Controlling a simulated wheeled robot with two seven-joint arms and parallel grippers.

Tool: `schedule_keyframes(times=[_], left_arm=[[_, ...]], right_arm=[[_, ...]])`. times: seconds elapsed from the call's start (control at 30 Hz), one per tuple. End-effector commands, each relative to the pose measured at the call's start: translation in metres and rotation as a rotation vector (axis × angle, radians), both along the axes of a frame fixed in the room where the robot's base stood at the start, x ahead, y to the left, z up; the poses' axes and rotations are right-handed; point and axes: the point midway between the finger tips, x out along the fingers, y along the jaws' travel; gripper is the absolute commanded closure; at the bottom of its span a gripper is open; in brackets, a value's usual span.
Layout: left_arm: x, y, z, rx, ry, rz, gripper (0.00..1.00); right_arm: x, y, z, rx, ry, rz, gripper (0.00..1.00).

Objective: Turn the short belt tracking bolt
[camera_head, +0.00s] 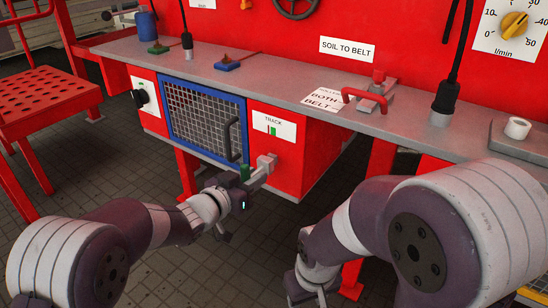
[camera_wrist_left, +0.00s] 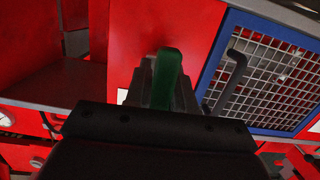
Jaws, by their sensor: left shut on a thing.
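The tracking bolt's green handle (camera_wrist_left: 172,82) stands between the jaws of my left gripper in the left wrist view. In the head view, a small green part (camera_head: 245,172) shows beside my left gripper (camera_head: 262,167), which is at the red panel below the white TRACK sign (camera_head: 273,127). The left gripper is shut on the green handle. Its jaws hide most of the bolt. The TRACK sign carries a red and a green mark. My right arm's wrist is low at the bottom middle of the head view; whether its gripper is open or shut is unclear.
A blue-framed mesh guard (camera_head: 205,118) with a dark handle is just left of the TRACK sign. Above runs a grey ledge (camera_head: 290,86) with a red lever (camera_head: 368,96) and a black-handled lever (camera_head: 446,98). A red perforated table (camera_head: 45,92) stands at the left.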

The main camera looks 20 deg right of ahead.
Motion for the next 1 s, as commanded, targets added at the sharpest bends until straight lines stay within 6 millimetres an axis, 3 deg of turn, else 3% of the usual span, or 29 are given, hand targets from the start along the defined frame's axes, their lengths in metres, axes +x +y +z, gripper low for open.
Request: schedule_keyframes(times=[1.0], left_arm=[[0.014,-0.018,0.001,-0.001,-0.001,0.000,1.00]], right_arm=[[0.000,0.000,0.006,0.000,0.000,0.000,0.52]])
